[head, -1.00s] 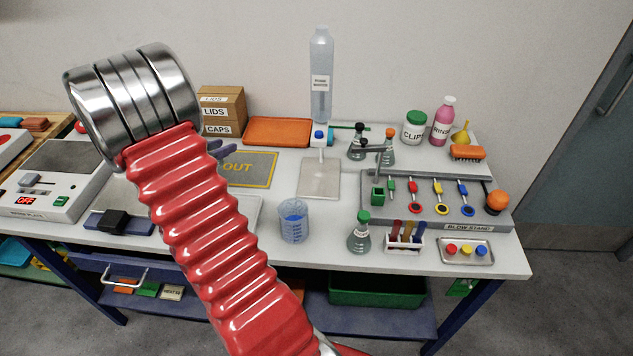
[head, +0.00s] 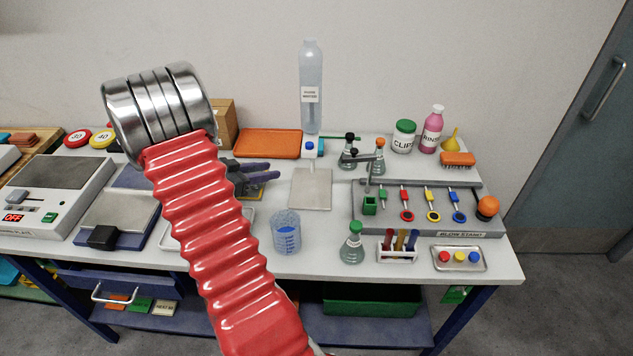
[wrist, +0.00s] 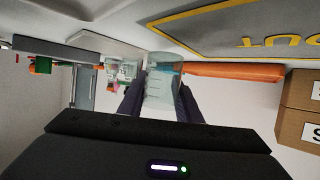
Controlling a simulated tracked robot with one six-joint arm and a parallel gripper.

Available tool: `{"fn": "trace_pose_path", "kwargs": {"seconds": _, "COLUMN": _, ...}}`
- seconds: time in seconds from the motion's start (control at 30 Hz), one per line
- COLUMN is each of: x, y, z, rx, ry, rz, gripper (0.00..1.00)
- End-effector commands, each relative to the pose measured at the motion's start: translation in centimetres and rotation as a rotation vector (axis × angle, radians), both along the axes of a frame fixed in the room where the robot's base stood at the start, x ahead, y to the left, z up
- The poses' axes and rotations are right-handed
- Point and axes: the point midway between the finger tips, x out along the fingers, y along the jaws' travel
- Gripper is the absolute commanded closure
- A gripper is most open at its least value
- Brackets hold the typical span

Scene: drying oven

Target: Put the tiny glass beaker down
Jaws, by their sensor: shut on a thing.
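My gripper (wrist: 160,104) is shut on a small clear glass beaker (wrist: 161,88) in the wrist view, with one dark finger on each side. The beaker looks empty, apart from a bluish tint in the glass. In the head view, the dark fingers of my gripper (head: 262,173) reach out to the right from behind my red arm, over the yellow-edged OUT mat. I cannot make out the held beaker there. The OUT mat (wrist: 215,37) also shows in the wrist view, upside down; in the head view it is mostly hidden.
A larger beaker with blue liquid (head: 286,236) stands at the front of the bench. A grey square plate (head: 311,190) is right of my gripper, and an orange tray (head: 268,142) lies behind. A blow stand (head: 480,222), flasks and a tube rack (head: 397,255) fill the right side.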

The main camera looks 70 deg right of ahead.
Motion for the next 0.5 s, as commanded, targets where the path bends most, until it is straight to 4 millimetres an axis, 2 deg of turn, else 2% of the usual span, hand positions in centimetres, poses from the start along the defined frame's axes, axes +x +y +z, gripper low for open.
{"fn": "trace_pose_path", "kwargs": {"seconds": 0.1, "x": -2.4, "y": -0.5, "z": 0.0, "rx": 0.001, "ry": 0.000, "rz": -0.003, "gripper": 0.91}}
{"fn": "trace_pose_path", "kwargs": {"seconds": 0.5, "x": -9.6, "y": -2.1, "z": 0.0, "rx": 0.002, "ry": 0.001, "rz": -0.001, "gripper": 0.91}}
